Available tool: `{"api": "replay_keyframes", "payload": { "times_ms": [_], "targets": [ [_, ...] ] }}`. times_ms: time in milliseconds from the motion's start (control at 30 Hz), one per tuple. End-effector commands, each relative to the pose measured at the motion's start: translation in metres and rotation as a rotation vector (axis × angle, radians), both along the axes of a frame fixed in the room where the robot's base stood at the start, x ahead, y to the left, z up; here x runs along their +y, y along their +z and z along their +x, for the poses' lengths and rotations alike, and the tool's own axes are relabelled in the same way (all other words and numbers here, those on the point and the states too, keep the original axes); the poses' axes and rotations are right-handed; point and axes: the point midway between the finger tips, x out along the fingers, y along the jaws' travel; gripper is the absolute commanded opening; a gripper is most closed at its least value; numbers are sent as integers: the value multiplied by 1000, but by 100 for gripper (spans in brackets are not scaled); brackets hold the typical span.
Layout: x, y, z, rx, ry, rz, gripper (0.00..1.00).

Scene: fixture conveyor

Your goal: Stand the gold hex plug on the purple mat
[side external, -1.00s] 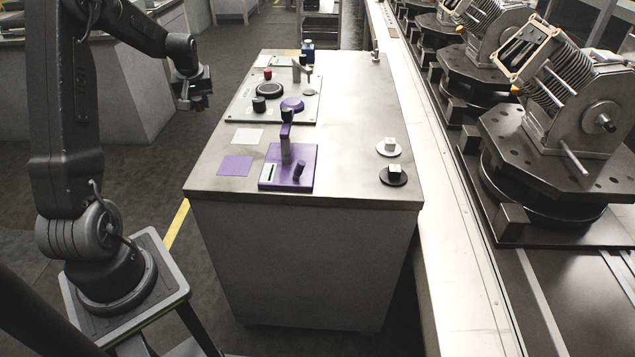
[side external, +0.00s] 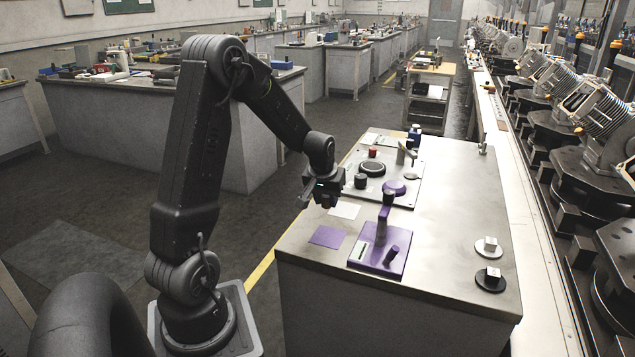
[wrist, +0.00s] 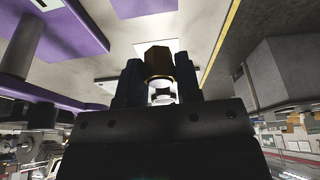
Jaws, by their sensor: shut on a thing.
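The gold hex plug (wrist: 158,60) is between the fingers of my gripper (wrist: 159,80) in the wrist view, its gold-brown end showing between the dark fingertips. In the side view my gripper (side external: 326,200) is near the table's left edge, beside the white mat, and the plug cannot be made out there. The purple mat (side external: 328,237) lies flat and bare near the front left of the tabletop. Part of it also shows at the top of the wrist view (wrist: 145,8). The plug appears clear of the mat.
A purple fixture (side external: 380,258) with an upright lever stands right of the purple mat. A white mat (side external: 345,210) lies behind the purple mat. A panel with knobs (side external: 405,172) is farther back. Two small blocks on discs (side external: 490,279) sit at the right. The table centre is clear.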

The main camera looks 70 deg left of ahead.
Motion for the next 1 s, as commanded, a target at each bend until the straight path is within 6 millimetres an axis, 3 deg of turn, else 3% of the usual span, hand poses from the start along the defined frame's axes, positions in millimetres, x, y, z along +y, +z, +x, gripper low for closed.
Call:
{"api": "replay_keyframes", "payload": {
  "times_ms": [33,167,567,1000],
  "targets": [
    [-11,-1,-1,0,-25,1,8],
    [-22,-4,-3,-2,-53,1,8],
    [-23,-6,-3,-1,-58,1,8],
    [-23,-49,-3,1,-57,0,8]
  ]
}}
